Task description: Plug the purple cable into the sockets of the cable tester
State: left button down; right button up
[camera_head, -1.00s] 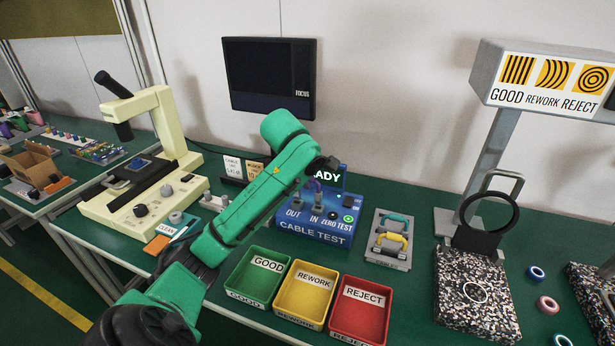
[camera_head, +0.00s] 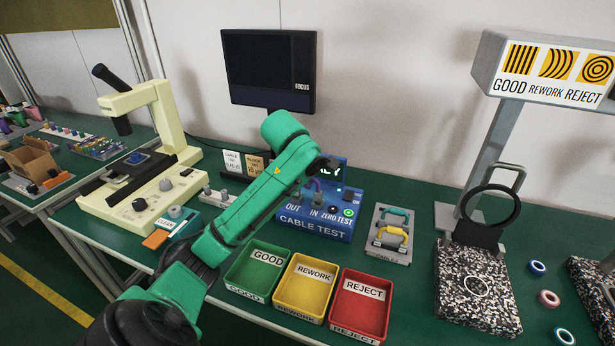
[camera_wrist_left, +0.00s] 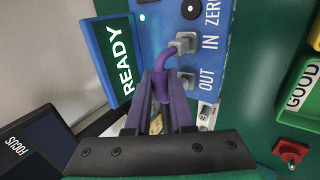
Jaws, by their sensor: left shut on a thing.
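The blue cable tester (camera_head: 312,229) stands at the middle of the bench, its OUT and IN sockets on its top and its screen behind, partly covered by my arm. My left gripper (camera_wrist_left: 161,95) is shut on the purple cable (camera_wrist_left: 161,62), just above the sockets. The cable bends from the jaws to a grey plug at the IN socket. A second grey piece stands at OUT. I cannot tell how deep either sits. In the head view the cable (camera_head: 317,186) shows as a small purple arc beside my gripper. My right gripper is out of view.
GOOD (camera_head: 233,286), REWORK (camera_head: 284,307) and REJECT (camera_head: 339,327) trays sit in front of the tester. A holder (camera_head: 380,254) with teal and yellow cables stands to its right. A cream microscope (camera_head: 165,115) is at left, a monitor (camera_head: 268,72) behind.

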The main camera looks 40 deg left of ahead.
pick_arm(q)
jog(key=shift+f, duration=0.4)
jog(key=c, duration=0.7)
grip_release()
jog(key=p+v, duration=0.4)
jog(key=v, duration=1)
jog(key=shift+s+r+p, duration=0.15)
jog(key=shift+r+p, duration=0.1)
jog(key=shift+p, duration=0.15)
jog(key=shift+d, duration=0.15)
jog(key=shift+r, duration=0.1)
